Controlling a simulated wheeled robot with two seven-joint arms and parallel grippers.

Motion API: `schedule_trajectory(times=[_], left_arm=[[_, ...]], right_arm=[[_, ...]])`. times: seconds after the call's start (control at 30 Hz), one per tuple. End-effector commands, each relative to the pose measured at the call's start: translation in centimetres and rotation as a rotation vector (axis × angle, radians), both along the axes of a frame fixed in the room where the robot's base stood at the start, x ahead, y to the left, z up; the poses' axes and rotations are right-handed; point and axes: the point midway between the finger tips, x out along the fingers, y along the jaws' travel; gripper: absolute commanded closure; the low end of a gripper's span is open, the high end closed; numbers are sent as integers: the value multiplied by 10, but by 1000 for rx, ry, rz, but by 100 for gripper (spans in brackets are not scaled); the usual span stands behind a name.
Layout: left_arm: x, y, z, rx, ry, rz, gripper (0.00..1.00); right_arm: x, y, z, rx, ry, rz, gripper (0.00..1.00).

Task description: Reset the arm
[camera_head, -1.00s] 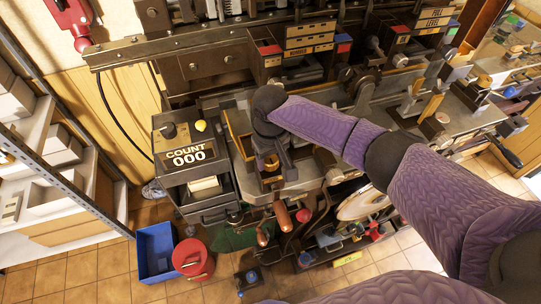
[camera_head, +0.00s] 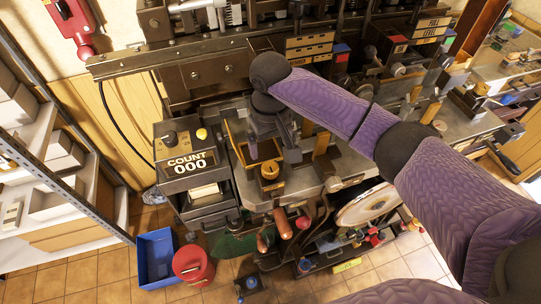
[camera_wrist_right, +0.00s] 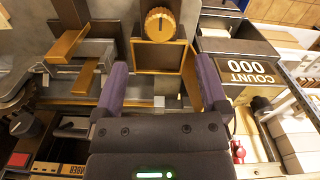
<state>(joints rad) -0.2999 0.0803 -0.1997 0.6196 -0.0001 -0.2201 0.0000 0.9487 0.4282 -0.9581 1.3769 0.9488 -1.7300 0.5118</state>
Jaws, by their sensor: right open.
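My right arm, in a purple quilted sleeve, reaches in from the right over the cam press (camera_head: 330,180). Its gripper (camera_head: 278,150) points down above the worktop, close to a wooden-framed square tray and a round brass knob (camera_head: 269,170). In the right wrist view the gripper's (camera_wrist_right: 162,85) two purple fingers are wide apart with nothing between them. My left gripper is not in view.
A counter box reading "COUNT 000" (camera_head: 188,163) stands left of the gripper. Red-handled levers (camera_head: 283,224) and a large pale wheel (camera_head: 366,205) are at the press front. A blue bin (camera_head: 156,256) and red bucket (camera_head: 193,266) stand on the tiled floor. Shelves are at left.

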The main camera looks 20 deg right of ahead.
Motion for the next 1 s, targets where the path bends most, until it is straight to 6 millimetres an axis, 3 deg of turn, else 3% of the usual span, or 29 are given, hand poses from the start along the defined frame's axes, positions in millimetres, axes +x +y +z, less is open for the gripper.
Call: schedule_trajectory(times=[0.17, 0.6, 0.67, 0.83, 1.0], left_arm=[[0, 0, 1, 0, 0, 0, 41], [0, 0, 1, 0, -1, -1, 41], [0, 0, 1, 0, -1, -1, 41], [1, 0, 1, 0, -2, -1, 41], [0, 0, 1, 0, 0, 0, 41]], right_arm=[[0, 0, 15, 0, 0, 1, 6], [-4, 4, 11, 8, 2, 14, 6], [-14, 14, -2, 32, -1, 56, 6], [-76, 58, -48, 194, -85, 198, 6], [-123, 56, -63, 260, -198, 166, 6]])
